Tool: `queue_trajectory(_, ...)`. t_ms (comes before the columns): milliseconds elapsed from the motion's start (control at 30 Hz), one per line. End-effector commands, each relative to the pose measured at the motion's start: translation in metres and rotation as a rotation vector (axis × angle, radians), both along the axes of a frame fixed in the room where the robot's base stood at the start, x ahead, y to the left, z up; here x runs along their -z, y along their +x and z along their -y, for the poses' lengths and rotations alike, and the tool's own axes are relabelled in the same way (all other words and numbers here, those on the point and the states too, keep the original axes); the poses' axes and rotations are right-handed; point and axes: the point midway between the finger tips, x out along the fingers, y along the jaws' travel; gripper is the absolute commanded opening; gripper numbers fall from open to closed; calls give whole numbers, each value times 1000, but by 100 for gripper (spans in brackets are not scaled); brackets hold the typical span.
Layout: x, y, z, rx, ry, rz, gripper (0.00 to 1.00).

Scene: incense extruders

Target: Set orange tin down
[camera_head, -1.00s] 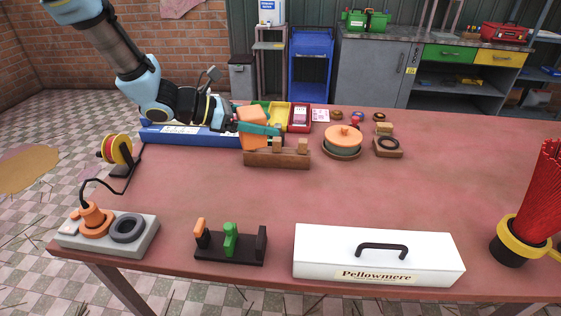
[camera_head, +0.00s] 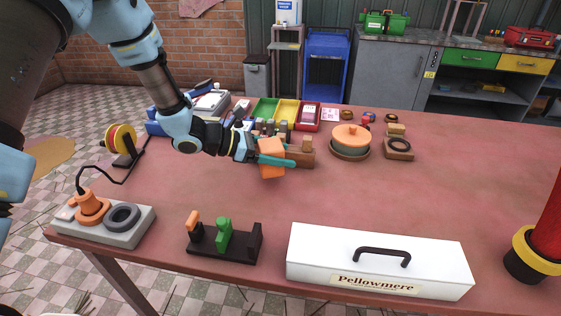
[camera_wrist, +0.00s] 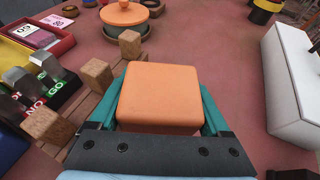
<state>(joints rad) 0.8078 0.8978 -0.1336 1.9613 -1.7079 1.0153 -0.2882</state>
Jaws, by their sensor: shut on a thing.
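The orange tin (camera_head: 271,158) is a boxy block with rounded edges, held between the teal fingers of my gripper (camera_head: 275,161). In the wrist view the orange tin (camera_wrist: 161,95) fills the middle, with a teal finger on each side. In the head view it is in front of the wooden block rack (camera_head: 300,157) and hides part of it. I cannot tell whether its underside touches the red table (camera_head: 400,190).
A lidded pot (camera_head: 350,140) stands to the right of the rack. Coloured bins (camera_head: 287,111) lie behind it. A white Pellowmere box (camera_head: 375,262) and a dark stand (camera_head: 225,240) are at the front edge. The table centre is clear.

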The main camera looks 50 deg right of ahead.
Motion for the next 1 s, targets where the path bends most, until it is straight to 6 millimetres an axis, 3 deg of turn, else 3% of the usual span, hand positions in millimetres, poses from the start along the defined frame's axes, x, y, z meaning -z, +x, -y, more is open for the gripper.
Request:
queue_trajectory(233,31,-1,0,1,2,-1,13)
queue_trajectory(667,39,0,0,0,0,0,13)
queue_trajectory(700,39,0,0,1,1,0,83)
queue_trajectory(800,38,0,0,1,1,0,94)
queue_trajectory(1000,38,0,0,1,1,0,94)
